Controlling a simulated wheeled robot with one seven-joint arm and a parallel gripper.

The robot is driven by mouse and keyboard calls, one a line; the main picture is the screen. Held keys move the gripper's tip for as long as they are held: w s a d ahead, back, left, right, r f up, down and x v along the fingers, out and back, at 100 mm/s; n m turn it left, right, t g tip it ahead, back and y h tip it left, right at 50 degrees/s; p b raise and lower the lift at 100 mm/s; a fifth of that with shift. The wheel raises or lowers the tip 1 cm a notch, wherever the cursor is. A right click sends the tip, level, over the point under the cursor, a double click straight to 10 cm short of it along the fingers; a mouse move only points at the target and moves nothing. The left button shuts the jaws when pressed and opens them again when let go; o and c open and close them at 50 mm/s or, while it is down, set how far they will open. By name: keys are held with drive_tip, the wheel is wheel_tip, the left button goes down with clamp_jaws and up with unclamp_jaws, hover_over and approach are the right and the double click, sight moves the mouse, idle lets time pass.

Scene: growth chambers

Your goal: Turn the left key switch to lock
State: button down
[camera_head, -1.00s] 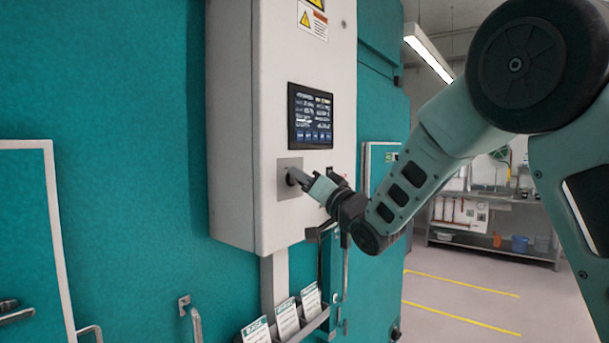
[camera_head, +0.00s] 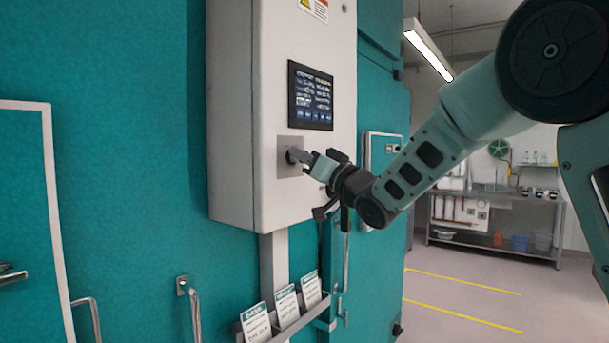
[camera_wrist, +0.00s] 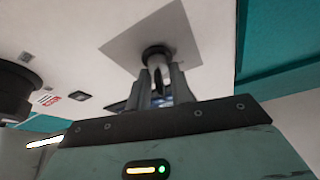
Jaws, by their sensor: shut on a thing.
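The left key switch is a dark round knob on a square grey plate (camera_head: 284,142), on the front of a white control box (camera_head: 265,205) below its screen. My gripper (camera_head: 303,157) reaches it from the right and is shut on the key switch. In the wrist view the plate (camera_wrist: 125,45) surrounds the dark switch (camera_wrist: 157,52), and my gripper's two fingers (camera_wrist: 160,82) close around its projecting part. The fingers hide part of the key, so I cannot tell its exact angle.
A lit screen (camera_head: 310,95) sits just above the switch. Below the box, a rack (camera_head: 290,330) holds several cards (camera_head: 286,304). Metal handles (camera_head: 194,312) stick out at the lower left. The floor (camera_head: 460,285) at the right is clear up to a shelf bench (camera_head: 500,197).

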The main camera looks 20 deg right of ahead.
drive_tip(key=n+y+b, duration=0.1)
drive_tip(key=n+b, duration=0.1)
drive_tip(key=n+g+y+b, duration=0.1)
drive_tip(key=n+b, duration=0.1)
drive_tip(key=n+y+b, duration=0.1)
drive_tip(key=n+b, duration=0.1)
drive_tip(key=shift+f+n+g, duration=0.3)
drive_tip(key=shift+n+g, duration=0.1)
drive_tip(key=shift+r+n+g+y+b, duration=0.15)
drive_tip(key=shift+n+g+y+b, duration=0.65)
drive_tip(key=shift+n, duration=0.85)
drive_tip(key=shift+r+n+g+y+b, duration=0.1)
drive_tip(key=shift+n+g+y+b, duration=0.2)
drive_tip(key=shift+n+g+b, duration=0.95)
drive_tip(key=shift+n+t, duration=0.55)
drive_tip(key=shift+n, duration=0.05)
drive_tip(key=c, duration=1.6)
unclamp_jaws()
drive_tip(key=shift+s, duration=0.1)
drive_tip(key=b+v, duration=0.5)
drive_tip(key=v, duration=1.2)
drive_tip(key=shift+d+f, duration=0.1)
drive_tip(key=shift+f, duration=0.1)
